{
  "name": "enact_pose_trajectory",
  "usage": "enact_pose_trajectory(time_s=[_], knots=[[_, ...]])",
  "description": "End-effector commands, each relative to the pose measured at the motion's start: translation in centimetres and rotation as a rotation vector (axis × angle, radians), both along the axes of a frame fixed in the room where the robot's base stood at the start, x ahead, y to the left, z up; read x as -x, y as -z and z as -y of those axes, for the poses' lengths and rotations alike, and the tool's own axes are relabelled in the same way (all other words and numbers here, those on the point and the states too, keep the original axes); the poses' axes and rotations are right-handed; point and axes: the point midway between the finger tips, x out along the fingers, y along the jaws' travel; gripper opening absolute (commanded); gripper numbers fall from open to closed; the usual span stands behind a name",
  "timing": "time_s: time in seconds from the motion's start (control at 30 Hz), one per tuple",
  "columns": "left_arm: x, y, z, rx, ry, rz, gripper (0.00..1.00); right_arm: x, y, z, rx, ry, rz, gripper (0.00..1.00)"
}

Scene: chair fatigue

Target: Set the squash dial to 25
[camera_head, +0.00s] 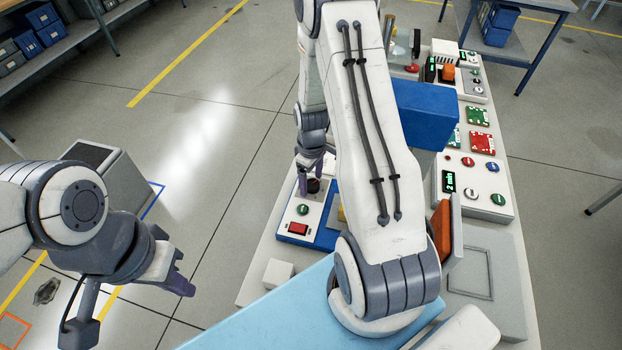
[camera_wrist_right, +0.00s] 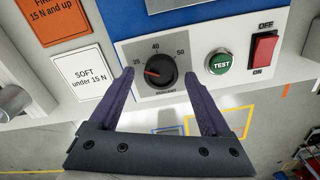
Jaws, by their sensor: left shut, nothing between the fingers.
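The squash dial (camera_wrist_right: 160,72) is a round black knob with a red pointer on a pale panel. The pointer aims left, near that leftmost number. My right gripper (camera_wrist_right: 159,76) is open, its purple fingers on either side of the knob and apart from it in the picture. In the head view it hangs over the dial (camera_head: 313,186). My left gripper (camera_head: 179,282) is shut and empty, over the floor at left.
A green TEST button (camera_wrist_right: 221,62) and a red OFF/ON switch (camera_wrist_right: 264,48) sit right of the dial. White SOFT (camera_wrist_right: 82,74) and orange FIRM (camera_wrist_right: 62,20) cards lie left. A white cube (camera_head: 278,273) stands at the bench's near edge. My right arm hides part of the bench.

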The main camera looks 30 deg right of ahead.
Motion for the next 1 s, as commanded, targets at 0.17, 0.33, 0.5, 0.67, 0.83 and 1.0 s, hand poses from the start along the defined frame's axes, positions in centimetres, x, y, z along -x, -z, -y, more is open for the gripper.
enact_pose_trajectory(time_s=[0.17,0.33,0.5,0.67,0.83,1.0], knots=[[0.0,0.2,0.0,0.0,0.0,0.0,0.0,0.0,-0.5,0.0,0.001,0.001,0.001,0.81],[0.0,0.7,0.0,0.0,0.0,0.0,0.0,-0.1,-3.0,0.0,0.002,0.001,0.005,0.81],[0.0,1.2,0.0,0.0,0.0,0.0,0.0,-0.1,-6.5,0.0,0.003,0.0,0.007,0.81],[0.0,1.4,0.0,0.0,0.001,0.0,0.0,-0.1,-9.0,0.0,0.002,-0.001,0.004,0.81],[0.0,1.5,0.0,0.0,0.001,0.0,0.0,0.0,-10.3,0.0,0.001,-0.001,0.001,0.81],[0.0,1.5,0.0,0.0,0.001,0.0,0.0,0.0,-10.5,0.0,0.0,-0.001,0.0,0.81]])
